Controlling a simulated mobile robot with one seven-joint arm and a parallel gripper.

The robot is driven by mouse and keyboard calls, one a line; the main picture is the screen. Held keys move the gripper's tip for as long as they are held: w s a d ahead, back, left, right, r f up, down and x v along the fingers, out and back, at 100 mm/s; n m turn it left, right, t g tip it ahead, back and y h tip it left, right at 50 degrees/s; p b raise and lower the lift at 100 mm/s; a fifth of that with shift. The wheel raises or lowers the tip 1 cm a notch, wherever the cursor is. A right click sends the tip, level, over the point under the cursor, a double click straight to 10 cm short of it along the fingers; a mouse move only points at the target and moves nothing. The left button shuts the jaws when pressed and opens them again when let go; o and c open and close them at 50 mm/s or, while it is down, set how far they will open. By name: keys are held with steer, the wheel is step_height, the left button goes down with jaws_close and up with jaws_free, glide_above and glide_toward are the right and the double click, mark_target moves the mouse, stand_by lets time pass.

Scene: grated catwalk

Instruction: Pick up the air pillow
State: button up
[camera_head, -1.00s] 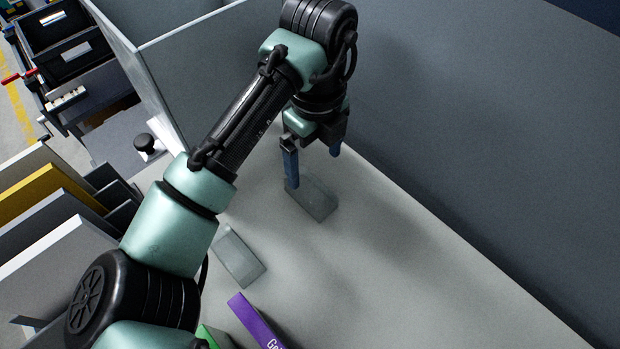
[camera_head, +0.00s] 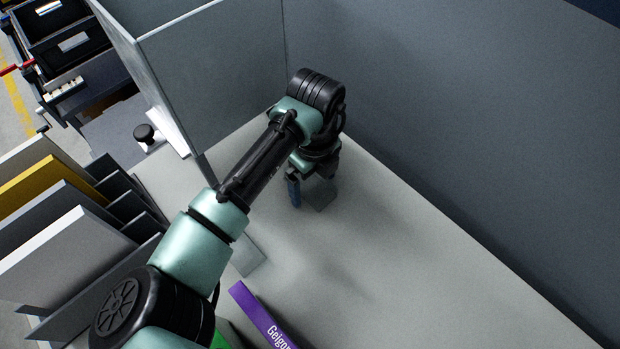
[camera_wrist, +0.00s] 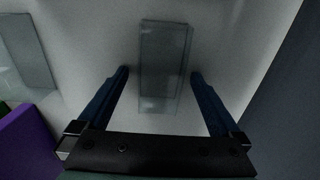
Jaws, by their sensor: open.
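A clear, greyish rectangular air pillow (camera_wrist: 165,45) lies on the pale table, lengthwise between the fingers of my gripper (camera_wrist: 160,73) in the wrist view. My gripper is open, with one blue finger on each side of the pillow and a visible gap to each. In the head view my gripper (camera_head: 309,194) is low over the table, and only part of the pillow (camera_head: 323,198) shows beneath it. I cannot tell how high the fingertips are above the table. A second, similar translucent flat piece (camera_head: 243,259) lies to the left, partly behind my arm; it also shows in the wrist view (camera_wrist: 27,50).
A purple box (camera_head: 262,316) with lettering and a green item (camera_head: 220,340) lie at the front left. A tall dark grey wall (camera_head: 470,130) borders the table's right side, and a grey panel (camera_head: 215,75) stands behind. The table's right middle is clear.

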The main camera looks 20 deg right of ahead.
steer(key=c, duration=1.3)
steer(key=shift+c, duration=0.2)
steer(key=shift+r, duration=0.1)
